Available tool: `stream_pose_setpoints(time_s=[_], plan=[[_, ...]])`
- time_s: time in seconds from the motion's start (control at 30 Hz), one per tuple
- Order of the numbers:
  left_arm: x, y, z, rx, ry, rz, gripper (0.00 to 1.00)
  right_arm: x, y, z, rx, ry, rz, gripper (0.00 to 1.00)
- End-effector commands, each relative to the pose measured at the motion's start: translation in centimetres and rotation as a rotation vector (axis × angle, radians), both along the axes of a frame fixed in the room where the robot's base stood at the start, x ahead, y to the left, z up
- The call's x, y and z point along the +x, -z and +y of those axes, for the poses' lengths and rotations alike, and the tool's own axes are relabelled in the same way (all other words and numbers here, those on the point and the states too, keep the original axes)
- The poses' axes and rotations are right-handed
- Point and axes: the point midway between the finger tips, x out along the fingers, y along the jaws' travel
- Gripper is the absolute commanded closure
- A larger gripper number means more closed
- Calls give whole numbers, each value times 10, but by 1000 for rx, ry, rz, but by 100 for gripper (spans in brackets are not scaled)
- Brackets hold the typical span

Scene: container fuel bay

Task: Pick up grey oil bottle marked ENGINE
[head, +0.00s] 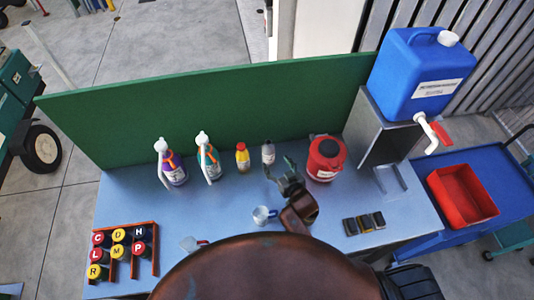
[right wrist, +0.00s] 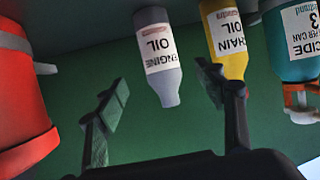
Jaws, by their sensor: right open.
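The grey oil bottle (head: 268,153) stands upright near the back of the blue-grey bench, in front of the green panel. In the right wrist view, which is upside down, this bottle (right wrist: 158,52) shows a white label reading ENGINE OIL. My right gripper (head: 280,170) is open and empty, just in front of the bottle in the head view. In the wrist view its two fingertips (right wrist: 163,82) lie on either side of the bottle's image, with green gaps visible, so no contact shows. My left gripper is not in view.
A yellow CHAIN OIL bottle (head: 242,156) stands close left, then two spray bottles (head: 208,158). A red container (head: 325,158) stands close right. A metal cup (head: 263,215) is in front. A rack of lettered cans (head: 122,250) and a blue tank (head: 420,75) lie farther off.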

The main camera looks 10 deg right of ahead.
Motion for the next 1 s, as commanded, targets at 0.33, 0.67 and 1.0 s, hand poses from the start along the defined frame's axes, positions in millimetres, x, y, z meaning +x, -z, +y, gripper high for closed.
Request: stream_pose_setpoints(time_s=[0.33, 0.67, 1.0], plan=[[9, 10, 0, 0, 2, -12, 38, 19, 20, 4, 0, 0, -1, 37], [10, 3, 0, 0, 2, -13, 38, 53, 36, 14, 0, -1, 1, 37], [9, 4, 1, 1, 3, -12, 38, 70, 44, 16, 0, 0, 1, 37]])
